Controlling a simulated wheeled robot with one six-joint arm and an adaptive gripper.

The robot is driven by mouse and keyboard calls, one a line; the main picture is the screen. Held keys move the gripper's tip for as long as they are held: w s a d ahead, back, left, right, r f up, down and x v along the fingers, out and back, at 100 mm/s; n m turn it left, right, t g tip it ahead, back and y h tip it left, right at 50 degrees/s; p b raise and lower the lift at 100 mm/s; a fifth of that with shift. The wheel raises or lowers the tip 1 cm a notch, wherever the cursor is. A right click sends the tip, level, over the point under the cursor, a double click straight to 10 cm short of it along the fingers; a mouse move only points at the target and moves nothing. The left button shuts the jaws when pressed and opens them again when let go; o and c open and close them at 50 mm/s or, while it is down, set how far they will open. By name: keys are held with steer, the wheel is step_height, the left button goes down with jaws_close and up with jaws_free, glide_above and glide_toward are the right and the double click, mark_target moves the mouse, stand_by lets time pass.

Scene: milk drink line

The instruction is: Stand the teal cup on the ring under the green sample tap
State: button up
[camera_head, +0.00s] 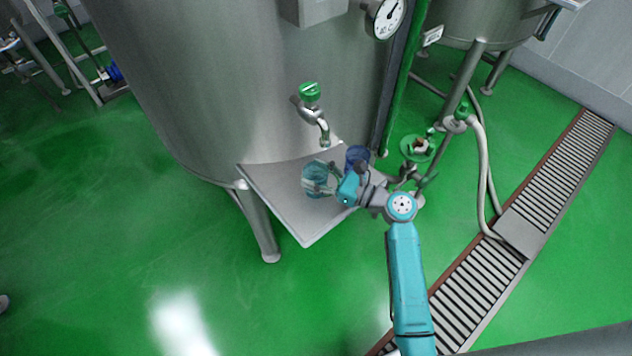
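The teal cup (313,173) is see-through and stands out over the grey metal shelf, a little below and left of the sample tap's spout. The sample tap (310,93) has a green handle and a bent metal spout, and sits on the tank wall above the shelf. My gripper (322,182) reaches in from the right with its fingers at the cup. Whether they press on it, and whether the cup touches the shelf, I cannot tell. The ring cannot be made out; the cup and gripper cover part of the shelf.
A dark blue cup (357,154) stands close behind my gripper on the shelf (290,213). The shelf's front left part is bare. A pipe valve with a green wheel (417,147) is right of the shelf. A gauge (387,17) is higher on the big tank (220,80).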

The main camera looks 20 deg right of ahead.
steer(key=shift+c, duration=1.1)
